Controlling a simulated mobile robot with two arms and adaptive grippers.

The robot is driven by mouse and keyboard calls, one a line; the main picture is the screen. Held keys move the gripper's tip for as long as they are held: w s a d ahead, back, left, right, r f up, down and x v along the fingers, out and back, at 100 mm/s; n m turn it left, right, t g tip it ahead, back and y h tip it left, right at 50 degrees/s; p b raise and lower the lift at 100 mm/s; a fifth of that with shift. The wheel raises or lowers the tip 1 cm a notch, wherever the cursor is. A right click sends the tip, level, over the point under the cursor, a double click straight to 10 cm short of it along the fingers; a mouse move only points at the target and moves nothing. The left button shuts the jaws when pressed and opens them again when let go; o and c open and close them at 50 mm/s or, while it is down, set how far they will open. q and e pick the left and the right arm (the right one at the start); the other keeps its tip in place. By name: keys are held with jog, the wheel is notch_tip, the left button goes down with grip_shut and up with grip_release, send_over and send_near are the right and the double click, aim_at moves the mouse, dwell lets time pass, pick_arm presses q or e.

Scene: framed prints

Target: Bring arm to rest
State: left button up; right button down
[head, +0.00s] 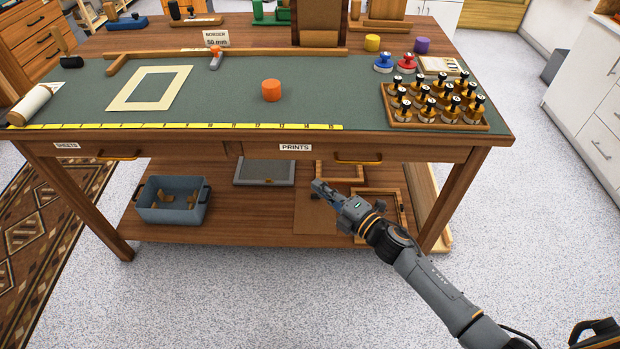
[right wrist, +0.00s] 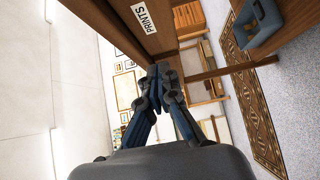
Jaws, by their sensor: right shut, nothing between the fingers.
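My right gripper (head: 318,188) reaches in from the lower right in the head view, in front of the workbench and below its drawer fronts. It is shut and empty. In the right wrist view the closed fingertips (right wrist: 158,72) point toward the drawer front with the PRINTS label (right wrist: 146,17). A gap shows between the gripper and the bench in the head view. My left gripper is not in view.
A blue-grey bin (head: 172,213) and wooden frames are on the lower shelf. Speckled floor (head: 545,240) is open at right.

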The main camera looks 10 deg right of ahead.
jog(key=s+d+f+m+g+h+p, duration=0.1)
jog(key=s+d+f+m+g+h, duration=0.25)
jog(key=f, duration=0.55)
jog(key=s+d+f+m+h+p, duration=0.1)
jog(key=s+d+f+m+h, duration=0.15)
jog(key=s+f+m, duration=0.55)
jog(key=s+d+f+m+g+h+p, duration=0.15)
jog(key=s+d+f, duration=0.25)
jog(key=f, duration=0.7)
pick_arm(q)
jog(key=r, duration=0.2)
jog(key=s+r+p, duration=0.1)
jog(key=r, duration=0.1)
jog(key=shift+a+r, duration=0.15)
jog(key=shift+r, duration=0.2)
pick_arm(e)
jog(key=s+f+m+g, duration=0.3)
jog(key=s+f, duration=0.1)
jog(key=s, duration=0.7)
jog(key=s+f+m+g+h, duration=0.1)
jog(key=s+f+m+g, duration=0.2)
jog(key=s, duration=0.9)
jog(key=s+f+m+g+h, duration=0.1)
jog(key=s+f+m+g, duration=0.2)
jog(key=s+f, duration=0.4)
jog(key=s, duration=0.4)
jog(key=shift+s+a+f, duration=0.15)
jog(key=shift+s+a, duration=0.05)
jog(key=shift+a, duration=0.15)
